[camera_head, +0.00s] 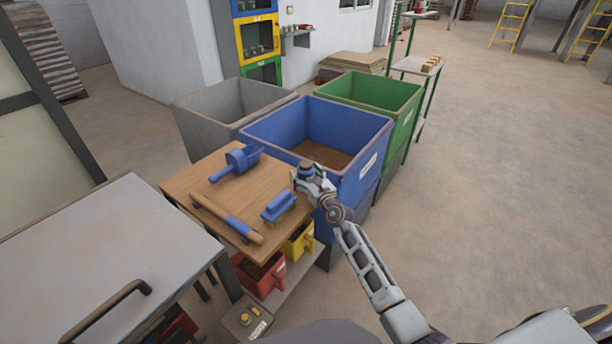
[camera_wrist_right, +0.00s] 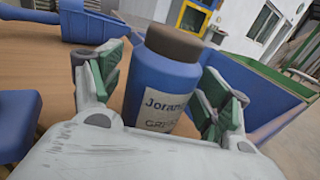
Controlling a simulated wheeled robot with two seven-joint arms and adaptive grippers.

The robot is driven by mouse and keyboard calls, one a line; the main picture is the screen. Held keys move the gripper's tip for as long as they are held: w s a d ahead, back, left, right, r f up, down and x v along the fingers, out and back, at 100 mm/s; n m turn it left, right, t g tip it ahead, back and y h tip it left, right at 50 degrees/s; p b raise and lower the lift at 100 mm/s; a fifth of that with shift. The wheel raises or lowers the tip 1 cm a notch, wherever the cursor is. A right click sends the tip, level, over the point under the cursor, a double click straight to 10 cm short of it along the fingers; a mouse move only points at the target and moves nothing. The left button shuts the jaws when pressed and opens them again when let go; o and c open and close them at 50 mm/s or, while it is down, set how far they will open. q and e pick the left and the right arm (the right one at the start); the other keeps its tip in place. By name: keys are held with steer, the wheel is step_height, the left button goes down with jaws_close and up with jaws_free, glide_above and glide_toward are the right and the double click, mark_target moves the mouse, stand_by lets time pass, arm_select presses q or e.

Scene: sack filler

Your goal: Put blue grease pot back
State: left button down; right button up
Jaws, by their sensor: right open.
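The blue grease pot (camera_wrist_right: 163,82) has a brown lid and a white label with partly readable lettering. It is upright between the fingers of my right gripper (camera_wrist_right: 160,92), which is open around it. In the head view the pot (camera_head: 306,171) shows at the right end of the wooden tabletop (camera_head: 190,178), partly hidden by my right gripper (camera_head: 311,184). The pot appears to stand on the tabletop, but its base is hidden. My left gripper is not in view.
A blue scoop (camera_head: 238,162), a blue-handled brush (camera_head: 278,207) and a blue-banded wooden tool (camera_head: 228,218) lie on the tabletop. Blue (camera_head: 375,150), green (camera_head: 408,95) and grey (camera_head: 200,125) bins stand behind. Red (camera_head: 262,278) and yellow (camera_head: 299,242) containers sit below.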

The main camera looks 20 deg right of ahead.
mark_target(310, 179)
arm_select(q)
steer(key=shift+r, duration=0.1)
arm_select(e)
steer(key=shift+r, duration=0.2)
steer(key=shift+s+d+f+p, duration=0.1)
steer(key=shift+s+d+p, duration=0.1)
steer(key=shift+s, duration=0.65)
steer(key=shift+s+d+p, duration=0.15)
steer(key=shift+s, duration=0.7)
steer(key=shift+s+d, duration=0.25)
steer(key=shift+s, duration=1.05)
steer(key=shift+s+d, duration=0.25)
steer(key=shift+s, duration=1.05)
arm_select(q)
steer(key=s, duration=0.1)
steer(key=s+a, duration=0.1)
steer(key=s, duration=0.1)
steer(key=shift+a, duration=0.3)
arm_select(e)
steer(key=s, duration=0.3)
steer(key=shift+s+d, duration=0.1)
steer(key=shift+d, duration=0.2)
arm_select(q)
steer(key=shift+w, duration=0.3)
arm_select(e)
steer(key=shift+m, duration=0.4)
